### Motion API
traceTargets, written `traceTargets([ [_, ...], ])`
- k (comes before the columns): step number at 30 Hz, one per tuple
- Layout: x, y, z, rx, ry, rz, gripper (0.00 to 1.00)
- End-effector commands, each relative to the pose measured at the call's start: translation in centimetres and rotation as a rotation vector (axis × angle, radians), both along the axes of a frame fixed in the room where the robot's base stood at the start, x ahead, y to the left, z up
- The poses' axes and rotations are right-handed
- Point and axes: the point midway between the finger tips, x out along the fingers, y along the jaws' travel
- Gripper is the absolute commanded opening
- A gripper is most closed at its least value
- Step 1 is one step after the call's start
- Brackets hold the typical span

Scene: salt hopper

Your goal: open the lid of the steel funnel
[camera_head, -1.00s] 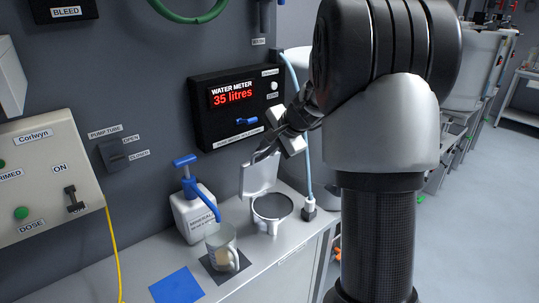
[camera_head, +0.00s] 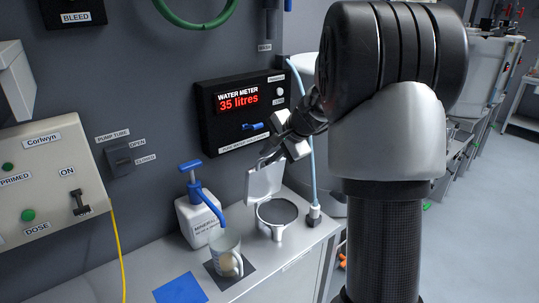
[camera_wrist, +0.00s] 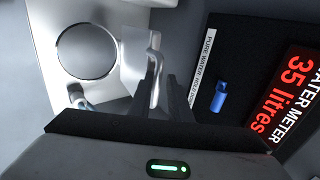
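The steel funnel (camera_head: 277,213) sits on the grey counter near its right end, its round dark mouth facing up. Its lid (camera_head: 264,182) stands raised, roughly upright, at the back left of the mouth. In the wrist view the funnel's mouth (camera_wrist: 87,51) is uncovered and the lid (camera_wrist: 134,62) stands beside it, with a pale curved handle (camera_wrist: 155,42). My gripper (camera_wrist: 164,82) has its two dark fingers close together at the lid's handle. I cannot tell whether they grip it. In the head view my gripper (camera_head: 268,157) is at the lid's upper edge.
A black water meter (camera_head: 240,110) reading 35 litres is on the wall just behind my gripper. A white pump bottle (camera_head: 199,218) and a mug (camera_head: 226,255) stand left of the funnel. A blue square (camera_head: 180,290) lies in front.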

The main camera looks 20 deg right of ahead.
Motion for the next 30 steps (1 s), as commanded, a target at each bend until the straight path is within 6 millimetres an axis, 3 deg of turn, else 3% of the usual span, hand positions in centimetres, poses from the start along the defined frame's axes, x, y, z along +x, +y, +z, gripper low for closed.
traceTargets([
  [1,-0.7,0.2,-1.0,0.004,0.023,0.01,0.28],
  [4,-1.3,-0.1,0.0,0.002,0.02,0.009,0.28],
  [21,-9.1,-3.2,10.6,-0.001,-0.003,-0.001,0.28],
  [30,-11.0,-3.8,13.0,-0.001,-0.002,0.002,0.28],
])
